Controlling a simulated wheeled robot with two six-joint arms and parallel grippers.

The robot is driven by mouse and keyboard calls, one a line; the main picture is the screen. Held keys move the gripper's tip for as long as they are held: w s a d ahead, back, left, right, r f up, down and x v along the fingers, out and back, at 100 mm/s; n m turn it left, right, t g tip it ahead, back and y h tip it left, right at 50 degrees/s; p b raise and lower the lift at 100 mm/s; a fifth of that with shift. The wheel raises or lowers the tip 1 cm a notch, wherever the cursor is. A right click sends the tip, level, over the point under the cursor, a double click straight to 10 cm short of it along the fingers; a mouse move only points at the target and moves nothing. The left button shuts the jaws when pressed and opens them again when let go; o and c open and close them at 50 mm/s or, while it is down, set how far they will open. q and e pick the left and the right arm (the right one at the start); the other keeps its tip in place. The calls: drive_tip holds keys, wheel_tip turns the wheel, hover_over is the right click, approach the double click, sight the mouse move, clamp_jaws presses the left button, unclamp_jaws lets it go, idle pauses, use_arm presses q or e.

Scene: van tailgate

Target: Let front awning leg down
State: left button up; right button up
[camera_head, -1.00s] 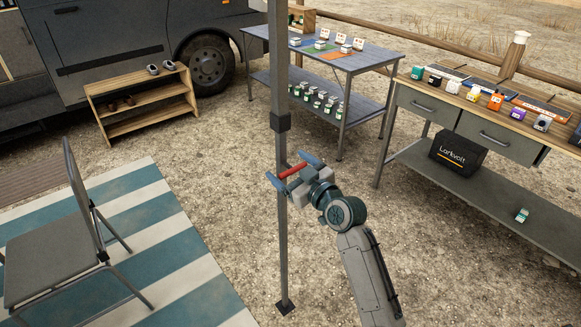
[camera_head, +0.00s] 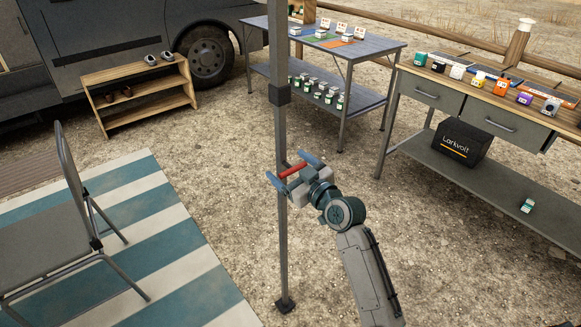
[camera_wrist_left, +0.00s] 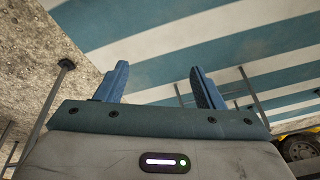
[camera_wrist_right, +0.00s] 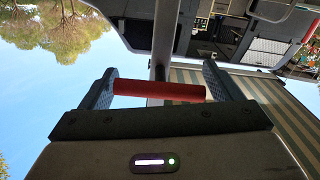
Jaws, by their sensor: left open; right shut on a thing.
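The awning leg (camera_head: 281,225) is a grey upright pole with a darker collar (camera_head: 279,95) and a small dark foot plate (camera_head: 285,305) at its lower end. A red grip bar (camera_head: 293,171) is beside the pole, just below mid-height. My right gripper (camera_head: 295,170) is shut on the red bar, with one blue finger at each end of it. In the right wrist view the red bar (camera_wrist_right: 160,90) lies across between the fingers, with the grey pole (camera_wrist_right: 163,45) behind it. My left gripper (camera_wrist_left: 158,72) is open and empty, seen only in its own wrist view.
A folding chair (camera_head: 45,225) stands on the striped mat (camera_head: 175,235) at left. A shoe rack (camera_head: 140,92) is by the van (camera_head: 130,40). A blue-grey table (camera_head: 330,45) and a drawer workbench (camera_head: 480,110) stand behind and right. Bare ground lies around the pole.

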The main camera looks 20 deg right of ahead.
use_arm(q)
drive_tip(key=shift+w+v, duration=0.15)
drive_tip(key=shift+v, duration=0.65)
drive_tip(key=shift+w+v, duration=0.15)
drive_tip(key=shift+v, duration=0.65)
use_arm(e)
drive_tip(key=shift+f, duration=0.5)
drive_tip(key=o, duration=1.2)
drive_tip(key=shift+o, duration=0.2)
drive_tip(key=shift+s+d+b, duration=0.15)
drive_tip(key=shift+s+b, duration=0.15)
drive_tip(key=shift+s, duration=0.05)
use_arm(q)
drive_tip(key=shift+v, duration=0.85)
use_arm(e)
drive_tip(key=v, duration=1)
